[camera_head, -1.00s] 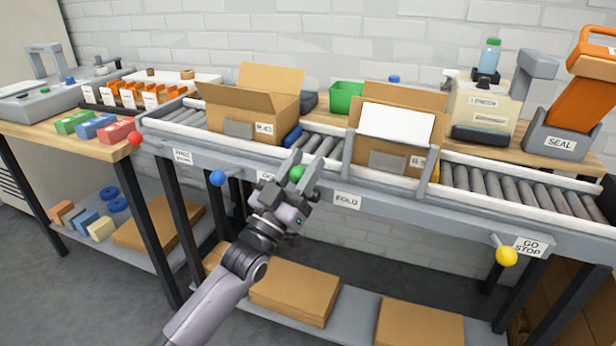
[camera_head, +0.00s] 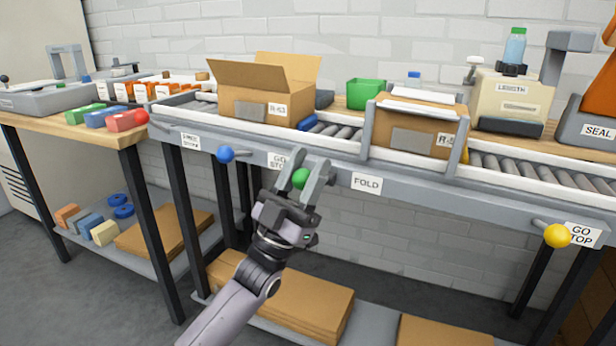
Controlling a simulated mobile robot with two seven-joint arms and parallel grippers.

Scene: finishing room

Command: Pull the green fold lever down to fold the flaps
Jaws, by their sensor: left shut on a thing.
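The green fold lever's round knob (camera_head: 301,179) sits between the fingers of my left gripper (camera_head: 306,176), just left of the FOLD label (camera_head: 367,183) on the conveyor's front rail. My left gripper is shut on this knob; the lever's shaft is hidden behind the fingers. Above and to the right, a cardboard box (camera_head: 412,138) stands in the grey fold station (camera_head: 370,130). Its top looks low and nearly flat, with white panels (camera_head: 424,95) over it. My right gripper is not in view.
An open box (camera_head: 262,100) with raised flaps stands upstream on the rollers. A blue knob (camera_head: 225,154), a red knob (camera_head: 141,117) and a yellow knob (camera_head: 557,236) stick out along the front. Flat cardboard (camera_head: 300,305) lies on the shelf below.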

